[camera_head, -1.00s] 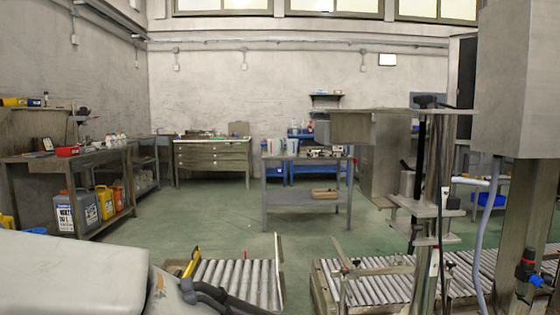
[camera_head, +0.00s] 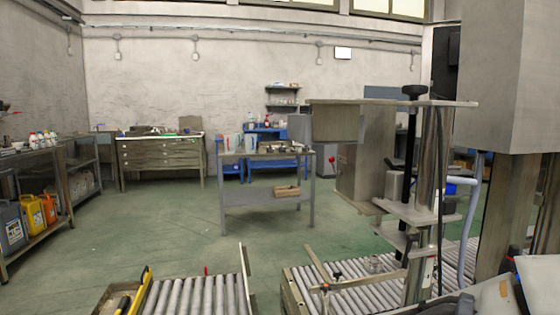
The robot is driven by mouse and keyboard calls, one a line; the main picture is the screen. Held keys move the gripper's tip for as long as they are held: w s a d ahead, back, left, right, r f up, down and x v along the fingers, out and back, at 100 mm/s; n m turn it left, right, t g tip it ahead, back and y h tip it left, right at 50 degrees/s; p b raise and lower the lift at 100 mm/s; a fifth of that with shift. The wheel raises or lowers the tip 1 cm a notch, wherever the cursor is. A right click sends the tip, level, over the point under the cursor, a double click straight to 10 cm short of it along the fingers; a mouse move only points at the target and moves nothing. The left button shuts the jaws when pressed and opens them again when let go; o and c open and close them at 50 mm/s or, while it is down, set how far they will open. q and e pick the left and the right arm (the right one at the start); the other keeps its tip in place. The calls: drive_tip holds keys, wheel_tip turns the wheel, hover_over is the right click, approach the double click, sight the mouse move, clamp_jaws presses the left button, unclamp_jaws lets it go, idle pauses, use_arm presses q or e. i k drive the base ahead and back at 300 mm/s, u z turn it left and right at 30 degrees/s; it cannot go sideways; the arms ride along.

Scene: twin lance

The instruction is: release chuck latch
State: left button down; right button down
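A machine with an upright metal column (camera_head: 430,180) stands at the right, over the roller conveyor. It carries a black knob (camera_head: 414,92) on top, a flat top plate (camera_head: 390,102) and a small shelf plate (camera_head: 415,215). I cannot make out which part is the chuck latch. Part of what looks like my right arm is at the bottom right corner. Dark parts at the bottom edge (camera_head: 452,305) may be my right gripper, cut off by the frame, so its opening does not show. My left gripper is not in view.
Two roller conveyor sections, left (camera_head: 205,297) and right (camera_head: 345,297), lie in front with a gap between. A grey table (camera_head: 265,190) stands mid-room on open green floor. A large grey cabinet (camera_head: 500,75) blocks the right.

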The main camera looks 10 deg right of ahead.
sight(331, 160)
drive_tip(key=i, duration=0.65)
drive_tip(key=z, duration=0.7)
drive_tip(key=i, duration=0.5)
drive_tip(key=z, duration=0.45)
